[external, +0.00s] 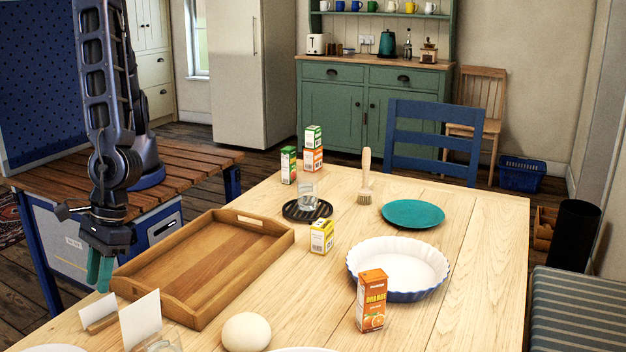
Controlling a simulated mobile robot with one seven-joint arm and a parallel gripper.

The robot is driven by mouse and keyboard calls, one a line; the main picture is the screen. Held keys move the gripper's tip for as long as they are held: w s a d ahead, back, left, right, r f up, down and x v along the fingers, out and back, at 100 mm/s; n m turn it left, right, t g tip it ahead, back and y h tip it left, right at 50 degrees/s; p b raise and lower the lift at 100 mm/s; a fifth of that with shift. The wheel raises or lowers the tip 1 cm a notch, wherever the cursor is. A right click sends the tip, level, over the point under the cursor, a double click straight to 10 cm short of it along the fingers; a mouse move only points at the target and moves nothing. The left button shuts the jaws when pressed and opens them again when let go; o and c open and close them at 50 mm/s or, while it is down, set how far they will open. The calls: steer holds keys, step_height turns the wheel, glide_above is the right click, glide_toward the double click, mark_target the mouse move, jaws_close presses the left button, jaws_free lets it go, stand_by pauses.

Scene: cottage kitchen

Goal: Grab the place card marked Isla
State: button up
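Two white cards stand near the front left edge of the table. The smaller-looking card (98,309) sits in a small wooden holder (102,323). No name can be read on either card, so I cannot tell which is marked Isla. My gripper (99,279) points down, above and behind the left card, left of the wooden tray. Its two teal fingers appear close together, but their gap is unclear. I see nothing held between them.
A wooden tray (170,312) lies just right of my gripper. An orange juice carton (371,300), a white pie dish (383,262) and a teal plate (412,214) are farther right.

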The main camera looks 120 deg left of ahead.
mark_target(97, 304)
steer(key=shift+w+a+x, duration=0.1)
steer(key=shift+a+x, duration=0.05)
steer(key=shift+x, duration=1.4)
steer(key=shift+w+a+x, duration=0.1)
steer(key=shift+x, duration=1.5)
steer(key=shift+s+f, duration=0.1)
jaws_close()
